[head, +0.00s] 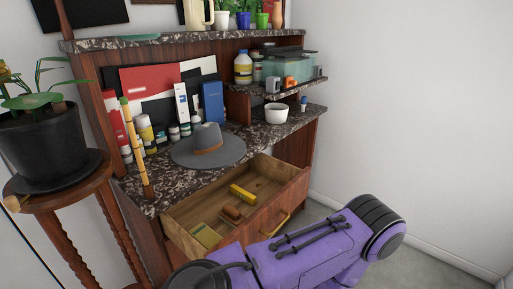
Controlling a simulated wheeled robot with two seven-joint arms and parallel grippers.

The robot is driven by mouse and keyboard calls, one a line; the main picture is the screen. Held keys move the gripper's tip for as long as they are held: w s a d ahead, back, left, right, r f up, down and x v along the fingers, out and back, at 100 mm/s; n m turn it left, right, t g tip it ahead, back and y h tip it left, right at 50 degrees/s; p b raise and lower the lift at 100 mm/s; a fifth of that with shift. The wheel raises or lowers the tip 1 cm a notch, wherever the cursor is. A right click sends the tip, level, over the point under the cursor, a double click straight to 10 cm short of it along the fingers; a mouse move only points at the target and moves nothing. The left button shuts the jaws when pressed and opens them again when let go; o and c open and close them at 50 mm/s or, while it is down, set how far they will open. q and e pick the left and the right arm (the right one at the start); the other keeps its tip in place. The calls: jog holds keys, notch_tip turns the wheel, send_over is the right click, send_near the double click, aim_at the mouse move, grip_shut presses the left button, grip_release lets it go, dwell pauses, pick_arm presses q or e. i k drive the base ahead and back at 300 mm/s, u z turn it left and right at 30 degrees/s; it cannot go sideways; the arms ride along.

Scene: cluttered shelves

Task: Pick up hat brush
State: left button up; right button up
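An open wooden drawer (270,172) below the shelf top holds a few small items. A small brown block-like item (232,212) lies in it and looks like the hat brush, though it is too small to be sure. A yellow block (243,193) lies just behind it, and a yellow-green flat item (206,236) lies near the drawer's left front corner. A grey hat with a brown band (208,147) rests on the counter above. A purple link of my arm crosses the lower right, in front of the drawer. Neither gripper shows.
The dark speckled counter (155,201) carries bottles, books and a tall yellow stick (134,140). A white bowl (276,113) stands at its right. A potted plant (45,145) stands on a wooden stand at left. Bare floor and wall are at right.

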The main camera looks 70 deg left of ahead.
aim_at(230, 215)
jog(key=z, duration=0.05)
jog(key=i, duration=0.8)
jog(key=u, duration=2.7)
